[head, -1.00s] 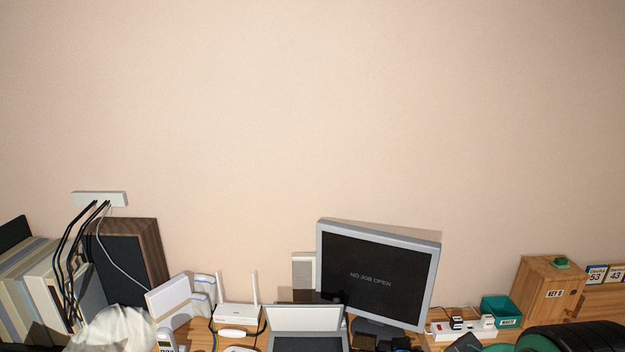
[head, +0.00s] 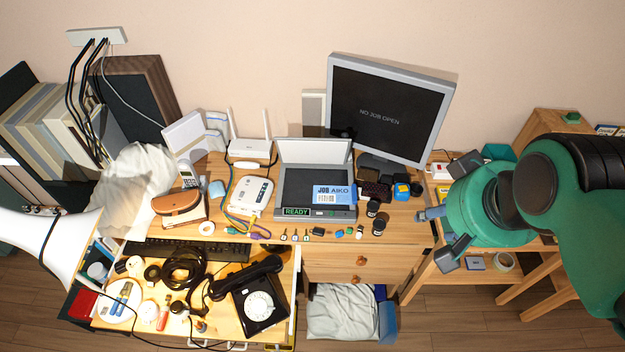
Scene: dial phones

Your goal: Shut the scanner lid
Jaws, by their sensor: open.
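The scanner (head: 290,200) stands on the desk, a dark flat bed in a grey body with a green READY label at its front. Its pale lid (head: 315,150) is raised at the back edge, tilted up in front of the wall. A blue and white JOB card (head: 334,194) lies on the right part of the scanner. My gripper (head: 436,238) is to the right of the scanner, near the desk's right front edge. Its fingers are apart and nothing shows between them. My green arm comes in from the right.
A monitor (head: 388,108) stands behind and right of the scanner. Small bottles (head: 380,223) stand by the scanner's right front corner. A white device (head: 251,195) is close on its left. An open drawer (head: 110,318) holds a black dial phone (head: 258,305). A lamp (head: 40,240) juts in at left.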

